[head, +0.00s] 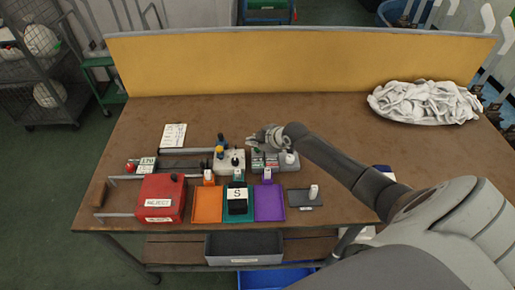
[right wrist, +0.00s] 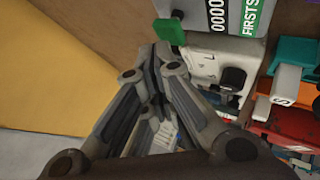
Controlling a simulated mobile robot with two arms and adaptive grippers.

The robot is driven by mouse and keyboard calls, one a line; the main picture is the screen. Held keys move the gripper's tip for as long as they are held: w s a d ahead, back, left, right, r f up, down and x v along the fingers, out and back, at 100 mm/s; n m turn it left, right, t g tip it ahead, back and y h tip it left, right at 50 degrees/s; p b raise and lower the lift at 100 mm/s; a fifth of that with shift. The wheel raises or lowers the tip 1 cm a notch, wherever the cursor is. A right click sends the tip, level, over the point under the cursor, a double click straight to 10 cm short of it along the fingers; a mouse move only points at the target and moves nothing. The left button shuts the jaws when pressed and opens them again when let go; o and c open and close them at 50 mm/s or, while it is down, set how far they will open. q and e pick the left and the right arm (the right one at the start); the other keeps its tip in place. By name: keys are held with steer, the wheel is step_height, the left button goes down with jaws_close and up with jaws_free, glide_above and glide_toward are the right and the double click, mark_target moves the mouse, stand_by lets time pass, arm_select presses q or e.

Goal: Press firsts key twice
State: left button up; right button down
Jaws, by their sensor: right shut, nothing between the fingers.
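The grey counter (right wrist: 212,18) shows a row of zeros and a green FIRSTS label (right wrist: 247,14) in the right wrist view. A green key (right wrist: 170,30) sticks out from its side. In the head view the small counter block (head: 264,161) stands on the table behind the purple tray. My right gripper (right wrist: 157,52) is shut and empty, with its tips close to the green key. I cannot tell whether they touch it. In the head view this gripper (head: 252,141) is just behind the counter block. My left gripper is not in view.
A light box with knobs (head: 230,167) stands left of the counter block. Orange (head: 206,212), teal (head: 238,217) and purple (head: 269,204) trays lie in front. A red REJECT box (head: 161,205) is at left. White socks (head: 425,101) are piled back right. The yellow panel (head: 300,62) closes the back.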

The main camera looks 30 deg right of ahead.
mark_target(255, 149)
steer(key=shift+f+b, duration=0.5)
steer(key=shift+f, duration=0.2)
stand_by(0.8)
steer(key=shift+r, duration=0.1)
steer(key=shift+r+p, duration=0.95)
steer(key=shift+r, duration=0.05)
step_height(255, 149, up, 5)
steer(key=p, duration=0.4)
steer(key=shift+r+p, duration=0.1)
steer(key=shift+p, duration=0.2)
stand_by(1.5)
